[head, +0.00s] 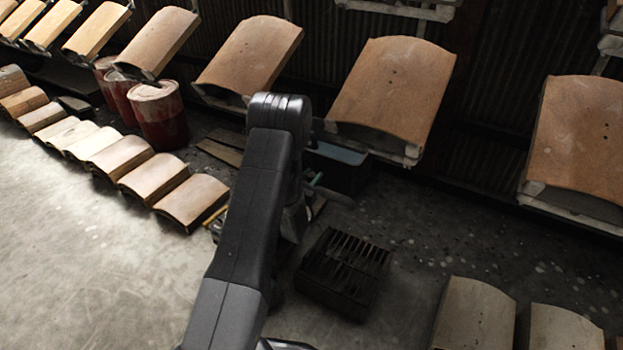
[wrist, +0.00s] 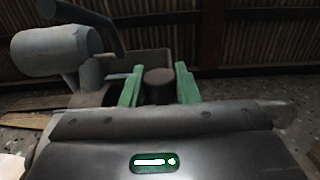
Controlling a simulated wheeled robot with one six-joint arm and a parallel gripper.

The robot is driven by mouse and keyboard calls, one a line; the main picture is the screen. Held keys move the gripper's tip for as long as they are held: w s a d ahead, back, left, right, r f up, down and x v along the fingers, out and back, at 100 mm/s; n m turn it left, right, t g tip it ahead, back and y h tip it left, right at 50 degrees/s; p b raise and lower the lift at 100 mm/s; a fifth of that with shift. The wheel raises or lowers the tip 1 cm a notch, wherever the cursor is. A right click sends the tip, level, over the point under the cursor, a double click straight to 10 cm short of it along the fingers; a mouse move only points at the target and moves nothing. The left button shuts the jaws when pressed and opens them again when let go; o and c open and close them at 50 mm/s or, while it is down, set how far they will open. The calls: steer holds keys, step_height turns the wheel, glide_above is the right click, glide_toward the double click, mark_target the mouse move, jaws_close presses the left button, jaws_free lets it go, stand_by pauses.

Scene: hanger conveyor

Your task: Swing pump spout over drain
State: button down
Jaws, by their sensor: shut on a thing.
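The pump shows in the wrist view as a grey-blue cylindrical body (wrist: 55,50) on a stand, with a dark bent pipe (wrist: 92,20) above it. My gripper (wrist: 158,88) has its green fingers closed on either side of a dark, round-ended piece (wrist: 158,77), which looks like the pump spout. How that piece joins the pump is hidden. In the head view my arm covers the gripper and most of the pump; only a small teal part (head: 325,192) shows beside the arm. A black slatted grate, apparently the drain (head: 343,272), lies right of my arm on the floor.
Curved tiles (head: 392,90) hang on the conveyor along the back. Red drums (head: 160,115) stand at back left. Rows of tiles lie on the floor at left (head: 190,197) and front right (head: 475,315). A dark blue-topped tank (head: 340,155) stands behind my arm.

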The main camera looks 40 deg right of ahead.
steer(key=c, duration=1.1)
jaws_free()
steer(key=shift+d, duration=0.1)
steer(key=p+v, duration=0.3)
steer(key=v, duration=1)
steer(key=shift+s+a, duration=0.1)
steer(key=shift+a, duration=0.35)
steer(key=shift+d, duration=0.15)
steer(key=b+x, duration=0.3)
steer(key=x, duration=1)
steer(key=shift+d, duration=0.25)
